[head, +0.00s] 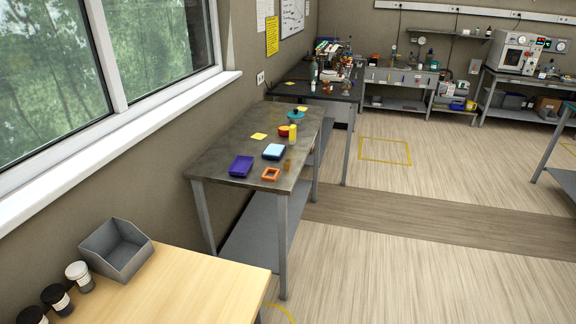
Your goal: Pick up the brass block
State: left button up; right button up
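A small brown-gold upright block (287,165), which looks like the brass block, stands on the dark grey metal table (218,163) near its right edge. It is small in the head view, so its details are hard to make out. An orange square frame (263,174) lies just in front of it, and a light blue box (274,152) lies to its left. Neither of my grippers shows in the head view.
The table also holds a purple tray (241,166), a yellow cylinder (293,132), a red bowl (283,131) and a teal object (296,115). A wooden table (190,285) with a grey bin (117,250) and jars is at the lower left. Floor to the right is clear.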

aim_at(287, 161)
jog(key=i+l+u, duration=0.3)
jog(key=i+l, duration=2.2)
